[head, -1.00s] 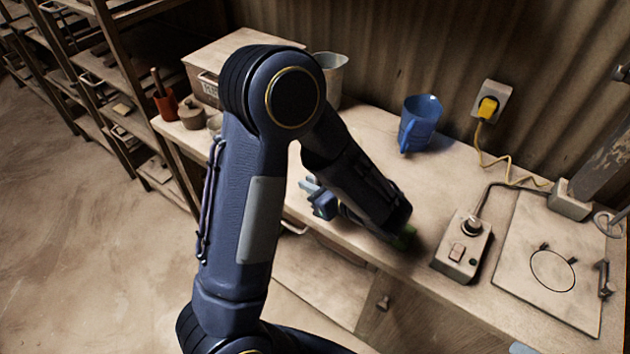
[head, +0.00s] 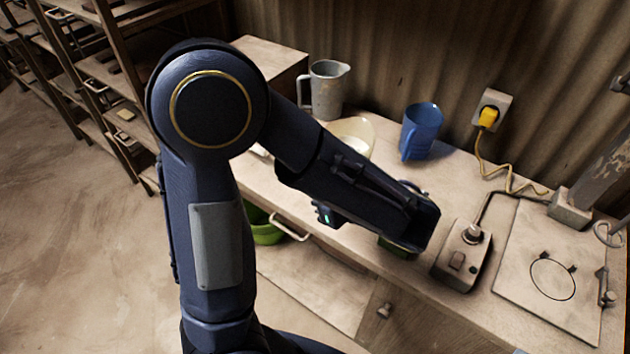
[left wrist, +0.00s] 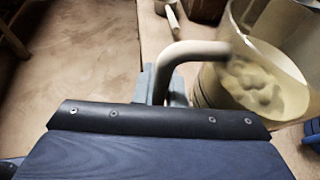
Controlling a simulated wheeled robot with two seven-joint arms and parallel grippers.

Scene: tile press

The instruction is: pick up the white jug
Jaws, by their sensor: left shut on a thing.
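The white jug (head: 354,131) shows in the head view as a pale rim and inside behind my left forearm, which hides its lower part. In the left wrist view the jug (left wrist: 292,45) is at the upper right, with pale lumpy powder in it and its curved handle pointing left. My left gripper (left wrist: 168,88) is shut on that handle. Its fingers are mostly hidden behind the hand in the wrist view and behind the forearm in the head view. I cannot tell whether the jug's base touches the bench. My right gripper is not in view.
A grey jug (head: 326,90) stands at the back, and a blue jug (head: 421,131) stands to the right. A switch box (head: 462,257) and a plate with a ring (head: 520,290) are farther right. A green bowl (head: 265,229) shows below the bench edge.

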